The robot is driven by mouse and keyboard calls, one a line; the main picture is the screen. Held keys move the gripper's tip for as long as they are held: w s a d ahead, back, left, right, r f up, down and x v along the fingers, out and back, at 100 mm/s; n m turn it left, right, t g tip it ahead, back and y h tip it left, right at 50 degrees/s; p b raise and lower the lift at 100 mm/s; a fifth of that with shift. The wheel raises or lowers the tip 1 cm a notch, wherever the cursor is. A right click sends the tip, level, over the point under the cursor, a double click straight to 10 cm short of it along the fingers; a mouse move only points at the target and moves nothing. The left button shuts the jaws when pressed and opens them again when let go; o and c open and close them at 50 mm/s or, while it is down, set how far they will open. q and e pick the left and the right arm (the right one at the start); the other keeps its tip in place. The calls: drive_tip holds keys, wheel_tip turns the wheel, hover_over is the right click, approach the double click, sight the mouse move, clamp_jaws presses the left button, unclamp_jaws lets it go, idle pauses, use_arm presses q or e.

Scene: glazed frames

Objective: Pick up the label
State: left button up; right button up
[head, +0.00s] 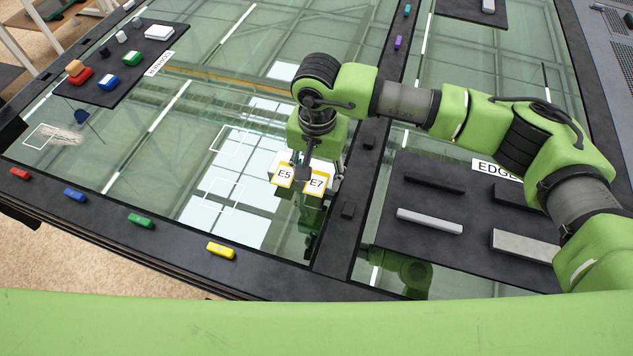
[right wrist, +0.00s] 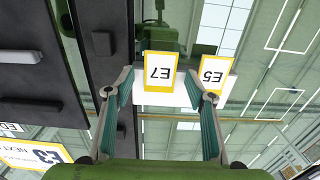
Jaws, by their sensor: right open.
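Two white labels with yellow borders stand side by side at the middle of the glass: E5 (head: 284,175) on the left and E7 (head: 317,182) on the right. My right gripper (head: 308,166) is right at them, coming from above and behind. In the right wrist view, its two fingers (right wrist: 161,84) are spread apart. The E7 label (right wrist: 160,72) shows between the fingertips, and the E5 label (right wrist: 215,74) lies beyond the right fingertip. I cannot tell whether a finger touches either label. A white piece behind them is partly hidden. My left gripper is out of view.
A dark frame bar (head: 346,210) runs just right of the labels. A dark mat (head: 410,180) with several bars lies right of it. Small coloured blocks, such as a yellow one (head: 221,251), line the front edge. A yellow-bordered E3 sign (right wrist: 36,156) shows lower left in the wrist view.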

drive_tip(key=shift+f+b, duration=0.1)
drive_tip(key=shift+b, duration=0.2)
drive_tip(key=shift+c, duration=0.4)
drive_tip(key=c, duration=0.7)
drive_tip(key=shift+s, duration=0.1)
drive_tip(key=shift+r+p, duration=0.25)
drive_tip(key=shift+p, duration=0.45)
drive_tip(key=r+b, duration=0.1)
drive_tip(key=b, duration=0.1)
drive_tip(key=r+b, duration=0.1)
drive_tip(key=shift+w+a+r+b, duration=0.1)
drive_tip(key=shift+w+r+b, duration=0.1)
drive_tip(key=shift+r+b, duration=0.15)
drive_tip(key=w+a+r, duration=0.3)
drive_tip(key=a+r, duration=0.3)
drive_tip(key=r, duration=0.1)
drive_tip(key=w+a+r+b, duration=0.1)
drive_tip(key=w+a+r, duration=0.2)
drive_tip(key=a+r, duration=0.3)
drive_tip(key=shift+w+r, duration=0.15)
drive_tip(key=shift+r, duration=0.45)
